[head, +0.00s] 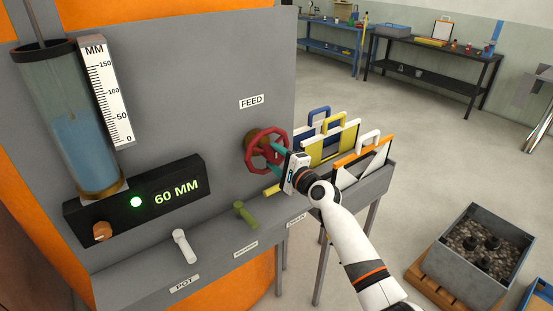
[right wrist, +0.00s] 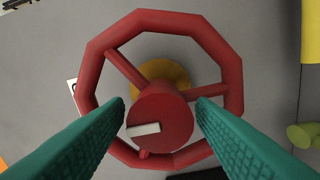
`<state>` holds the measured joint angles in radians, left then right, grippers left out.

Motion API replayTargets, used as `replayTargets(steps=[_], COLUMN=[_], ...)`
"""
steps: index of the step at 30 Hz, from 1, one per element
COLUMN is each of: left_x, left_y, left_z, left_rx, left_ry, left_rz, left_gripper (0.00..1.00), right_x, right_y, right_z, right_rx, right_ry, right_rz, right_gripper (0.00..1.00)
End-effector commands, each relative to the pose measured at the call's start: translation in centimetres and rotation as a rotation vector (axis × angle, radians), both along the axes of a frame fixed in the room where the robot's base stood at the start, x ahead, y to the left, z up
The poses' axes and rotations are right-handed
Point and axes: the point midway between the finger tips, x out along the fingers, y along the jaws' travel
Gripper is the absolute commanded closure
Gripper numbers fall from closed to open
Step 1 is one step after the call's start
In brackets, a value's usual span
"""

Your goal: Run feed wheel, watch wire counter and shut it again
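The red feed wheel (head: 265,150) is on the grey panel below the FEED label (head: 251,101). My right gripper (head: 277,152) is at the wheel, its green fingers pointing at it. In the right wrist view the fingers are apart, one on each side of the wheel's round hub (right wrist: 160,115), with narrow gaps beside it. A white mark on the hub points left. The glass tube (head: 65,95) beside the MM scale (head: 107,90) holds blue liquid. My left gripper is out of view.
White (head: 184,245), green (head: 245,214) and yellow (head: 272,190) handles stick out below the wheel. A grey rack (head: 372,190) of coloured handled plates stands right of the panel. Open floor lies behind.

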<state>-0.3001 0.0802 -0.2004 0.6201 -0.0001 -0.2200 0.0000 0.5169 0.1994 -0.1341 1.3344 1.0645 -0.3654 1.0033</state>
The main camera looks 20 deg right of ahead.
Motion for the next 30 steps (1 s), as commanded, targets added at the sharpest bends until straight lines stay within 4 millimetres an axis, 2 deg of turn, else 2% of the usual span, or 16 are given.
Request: replayTargets(steps=[9, 13, 17, 24, 30], left_x=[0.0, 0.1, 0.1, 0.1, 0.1], left_y=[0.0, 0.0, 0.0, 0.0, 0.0], left_z=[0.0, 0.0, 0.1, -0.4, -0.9], left_rx=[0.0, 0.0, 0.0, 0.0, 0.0], left_ry=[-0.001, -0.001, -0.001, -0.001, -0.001], left_rz=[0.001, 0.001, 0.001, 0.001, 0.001], left_gripper=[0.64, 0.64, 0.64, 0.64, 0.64], right_x=[-0.1, -0.9, -2.8, -7.5, -10.3], right_y=[0.0, -0.3, -1.0, -2.7, -3.8], right_z=[0.0, -0.1, -0.1, -0.3, -0.2], right_rx=[-0.003, -0.002, -0.003, -0.004, -0.003], right_ry=[0.0, 0.001, 0.0, 0.001, 0.0], right_rz=[0.001, 0.001, 0.0, -0.001, 0.0], right_gripper=[0.43, 0.43, 0.43, 0.43, 0.43])
